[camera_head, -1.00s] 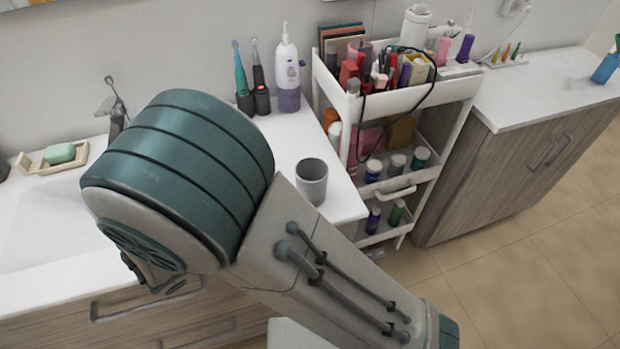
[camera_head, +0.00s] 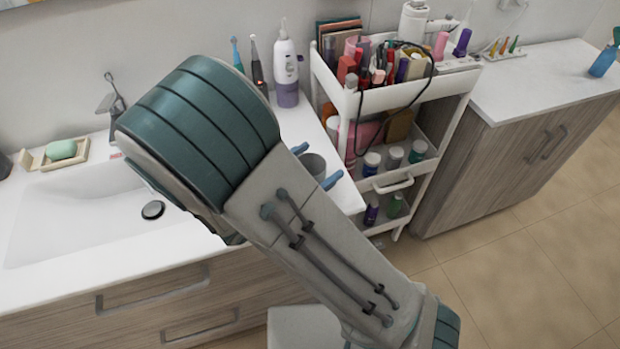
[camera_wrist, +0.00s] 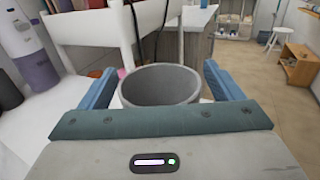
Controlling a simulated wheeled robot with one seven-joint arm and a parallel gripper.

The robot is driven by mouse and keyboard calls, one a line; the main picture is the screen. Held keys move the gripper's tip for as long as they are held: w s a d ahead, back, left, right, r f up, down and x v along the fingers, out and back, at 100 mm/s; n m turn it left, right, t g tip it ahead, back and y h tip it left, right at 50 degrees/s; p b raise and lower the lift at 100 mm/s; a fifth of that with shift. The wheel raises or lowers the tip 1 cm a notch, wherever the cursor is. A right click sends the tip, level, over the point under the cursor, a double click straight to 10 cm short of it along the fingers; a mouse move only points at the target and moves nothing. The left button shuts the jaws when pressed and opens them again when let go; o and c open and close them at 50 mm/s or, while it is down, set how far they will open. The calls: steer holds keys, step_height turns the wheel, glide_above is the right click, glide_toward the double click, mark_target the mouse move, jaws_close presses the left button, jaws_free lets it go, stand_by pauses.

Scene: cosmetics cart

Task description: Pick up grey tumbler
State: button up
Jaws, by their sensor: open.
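The grey tumbler (camera_head: 313,166) stands on the white counter near its right end, partly hidden behind my arm in the head view. In the wrist view the tumbler (camera_wrist: 160,86) sits between my fingers, its open rim facing up. My gripper (camera_wrist: 160,84) is open, with one blue finger on each side of the tumbler and a visible gap at each side. In the head view the blue fingertips of my gripper (camera_head: 316,165) show at the tumbler's left and right.
A white cart (camera_head: 400,99) full of cosmetics stands right of the counter. A white and purple bottle (camera_head: 286,72) and toothbrushes (camera_head: 257,72) stand behind the tumbler. A sink (camera_head: 90,215) and soap dish (camera_head: 62,155) are at left. A wooden cabinet (camera_head: 520,165) stands at right.

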steer(key=shift+w+d, duration=0.15)
steer(key=shift+d, duration=0.05)
steer(key=c, duration=1.1)
steer(key=shift+r, duration=0.1)
